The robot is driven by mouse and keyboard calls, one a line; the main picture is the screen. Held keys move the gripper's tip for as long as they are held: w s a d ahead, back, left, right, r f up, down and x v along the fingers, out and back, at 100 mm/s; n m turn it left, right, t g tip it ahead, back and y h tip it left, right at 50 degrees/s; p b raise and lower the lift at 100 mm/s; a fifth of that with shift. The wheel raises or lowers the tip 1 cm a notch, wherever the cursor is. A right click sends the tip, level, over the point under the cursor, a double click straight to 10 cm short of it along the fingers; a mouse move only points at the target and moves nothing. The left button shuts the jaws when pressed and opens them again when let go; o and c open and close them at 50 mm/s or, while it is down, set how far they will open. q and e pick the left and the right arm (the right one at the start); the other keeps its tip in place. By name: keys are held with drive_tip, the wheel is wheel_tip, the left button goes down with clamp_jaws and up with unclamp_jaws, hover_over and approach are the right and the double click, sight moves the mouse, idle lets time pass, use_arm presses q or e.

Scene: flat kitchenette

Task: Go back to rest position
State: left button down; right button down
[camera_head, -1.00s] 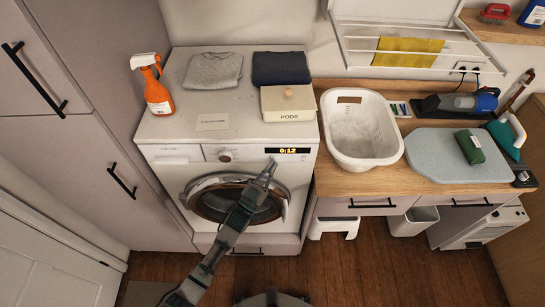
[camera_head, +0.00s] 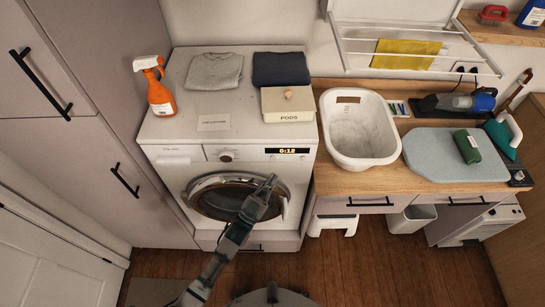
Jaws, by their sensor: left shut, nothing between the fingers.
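My left gripper (camera_head: 268,187) is in front of the washing machine (camera_head: 180,180), over the right part of its round door (camera_head: 212,198). Its fingers are shut with nothing between them. The arm comes up from the bottom of the view, left of the middle. The washer door looks closed and the display (camera_head: 288,151) reads 0:12. I cannot tell whether the fingertips touch the machine's front. My right gripper is not in view.
On the washer stand an orange spray bottle (camera_head: 160,92), folded clothes (camera_head: 215,71) and a pods box (camera_head: 289,105). To the right, a wooden counter (camera_head: 345,183) holds a white basket (camera_head: 357,157) and an ironing board (camera_head: 430,165). The wooden floor (camera_head: 380,270) is open.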

use_arm(q)
drive_tip(key=s+a+f+n+g+y, duration=0.2)
drive_tip(key=a+f+y, duration=0.15)
drive_tip(key=f, duration=0.85)
drive_tip(key=s+a+f+n+g+y, duration=0.1)
drive_tip(key=s+a+f+g+y, duration=0.2)
drive_tip(key=f, duration=1)
drive_tip(key=s+a+f+n+g+y, duration=0.1)
drive_tip(key=a+f+n+y, duration=0.3)
drive_tip(key=f, duration=0.8)
drive_tip(key=s+a+f+g+y+b, duration=0.1)
drive_tip(key=s+a+f+g, duration=0.25)
drive_tip(key=s+f, duration=0.35)
drive_tip(key=s+a+f+g+y, duration=0.1)
drive_tip(key=s+a+f+g, duration=0.1)
drive_tip(key=s+a+f, duration=0.4)
drive_tip(key=s+a+f+g, duration=0.1)
drive_tip(key=s+f+g, duration=0.1)
drive_tip(key=s, duration=0.6)
drive_tip(key=s+a+f+g+y, duration=0.1)
drive_tip(key=s+f+g, duration=0.1)
drive_tip(key=s+f, duration=0.3)
drive_tip(key=s+a+f+g+y, duration=0.1)
drive_tip(key=s+a+f+g, duration=0.1)
drive_tip(key=s, duration=1.1)
drive_tip(key=shift+f+n+b, duration=0.4)
drive_tip(key=shift+f, duration=0.35)
